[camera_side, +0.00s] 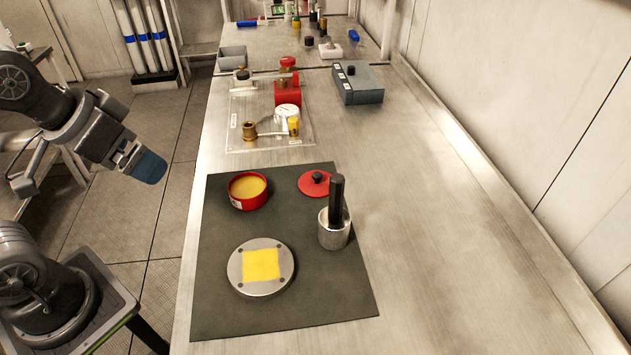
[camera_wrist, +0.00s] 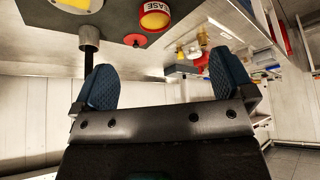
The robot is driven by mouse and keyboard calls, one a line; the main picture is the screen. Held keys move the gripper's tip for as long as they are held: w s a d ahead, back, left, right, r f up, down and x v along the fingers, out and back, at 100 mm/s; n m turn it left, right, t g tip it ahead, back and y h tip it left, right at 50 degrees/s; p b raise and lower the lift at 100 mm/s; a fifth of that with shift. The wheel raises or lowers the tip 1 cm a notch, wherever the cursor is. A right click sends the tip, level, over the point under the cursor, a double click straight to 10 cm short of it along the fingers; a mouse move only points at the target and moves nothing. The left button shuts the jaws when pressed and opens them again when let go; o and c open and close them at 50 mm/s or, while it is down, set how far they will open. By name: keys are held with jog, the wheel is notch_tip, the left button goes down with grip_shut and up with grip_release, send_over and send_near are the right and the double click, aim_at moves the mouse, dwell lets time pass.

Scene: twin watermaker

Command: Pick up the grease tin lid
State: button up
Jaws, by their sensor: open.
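The red grease tin lid (camera_side: 310,188) with a small black knob lies on the dark mat (camera_side: 220,318), at its far right part in the side view. In the wrist view the lid (camera_wrist: 137,40) shows small beyond the fingers, left of the middle. The open red grease tin (camera_side: 248,203) with yellow grease stands left of the lid, apart from it; the tin (camera_wrist: 155,20) also shows in the wrist view. My gripper (camera_side: 150,168) is off the left side of the bench, well away from the lid. Its blue fingers (camera_wrist: 165,85) are spread, with nothing between them.
A metal cup (camera_side: 333,236) with an upright black handle stands close in front of the lid. A round metal plate (camera_side: 242,285) with a yellow square lies nearer. Behind are a clear tray (camera_side: 240,138) of fittings and a grey box (camera_side: 360,88). The bench's right side is clear.

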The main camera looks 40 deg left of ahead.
jog(key=w+d+r+n+g, duration=0.1)
jog(key=w+r+n, duration=0.2)
jog(key=w, duration=0.3)
jog(key=n+g+y, duration=0.1)
jog(key=n+g, duration=0.3)
jog(key=n, duration=0.9)
send_over(317, 175)
jog(key=f, duration=1.6)
jog(key=shift+w+d+f, duration=0.25)
jog(key=shift+f, duration=0.15)
jog(key=shift+s+a+f, duration=0.1)
jog(key=shift+a+f, duration=0.1)
jog(key=shift+f, duration=1.15)
jog(key=shift+s+a+f, duration=0.1)
jog(key=shift+a+f, duration=0.05)
jog(key=shift+f, duration=1.2)
jog(key=shift+f, duration=0.2)
grip_shut()
